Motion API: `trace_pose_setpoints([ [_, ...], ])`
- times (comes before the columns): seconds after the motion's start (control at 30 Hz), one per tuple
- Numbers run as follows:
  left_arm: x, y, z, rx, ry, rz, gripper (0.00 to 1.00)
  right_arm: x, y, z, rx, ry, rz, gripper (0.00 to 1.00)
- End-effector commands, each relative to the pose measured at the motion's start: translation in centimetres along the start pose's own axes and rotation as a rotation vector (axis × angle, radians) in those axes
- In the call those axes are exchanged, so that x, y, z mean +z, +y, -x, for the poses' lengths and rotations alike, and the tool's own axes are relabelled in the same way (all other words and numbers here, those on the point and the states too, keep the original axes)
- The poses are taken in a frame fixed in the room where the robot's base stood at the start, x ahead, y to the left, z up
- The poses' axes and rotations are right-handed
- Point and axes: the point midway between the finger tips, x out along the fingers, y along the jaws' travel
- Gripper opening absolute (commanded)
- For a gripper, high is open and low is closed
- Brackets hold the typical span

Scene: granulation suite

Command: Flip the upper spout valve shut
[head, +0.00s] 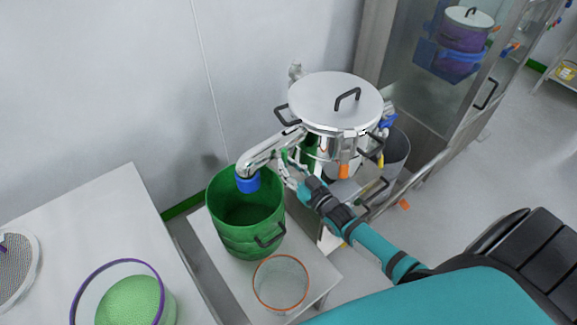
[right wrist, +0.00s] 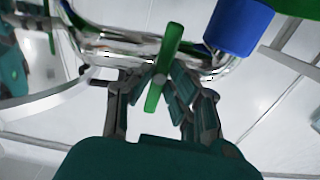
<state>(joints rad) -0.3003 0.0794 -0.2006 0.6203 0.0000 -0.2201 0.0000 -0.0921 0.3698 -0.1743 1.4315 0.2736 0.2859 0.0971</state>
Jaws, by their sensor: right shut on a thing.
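The metal spout (head: 265,152) runs from the lidded steel vessel (head: 335,105) out over a green bin and ends in a blue outlet (head: 248,182). The upper spout valve's green handle (right wrist: 170,42) stands across the chrome pipe in the right wrist view, tilted slightly from vertical. My right gripper (right wrist: 160,82) is shut on this handle, with its fingers on both sides. In the head view my right gripper (head: 287,172) is just below the spout, and the handle is small and partly hidden there. My left gripper is not in view.
The green bin (head: 235,235) stands open under the outlet on a low white table, beside an orange-rimmed container (head: 281,285). A grey bin (head: 394,158) stands right of the vessel. A glass-fronted cabinet (head: 420,90) is behind. Open floor lies at right.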

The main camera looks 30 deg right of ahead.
Motion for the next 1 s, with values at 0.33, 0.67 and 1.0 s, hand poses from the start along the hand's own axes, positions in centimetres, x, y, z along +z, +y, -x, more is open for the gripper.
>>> trace_pose_setpoints([
  [0.33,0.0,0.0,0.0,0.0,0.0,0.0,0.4,0.1,-0.1,0.1,0.0,-0.003,-0.005,0.31],
  [0.67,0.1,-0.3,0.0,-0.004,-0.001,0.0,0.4,0.1,0.0,0.1,0.0,-0.001,-0.002,0.38],
  [1.0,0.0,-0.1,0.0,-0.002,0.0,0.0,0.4,0.2,-0.1,5.3,0.0,-0.007,-0.002,0.38],
])
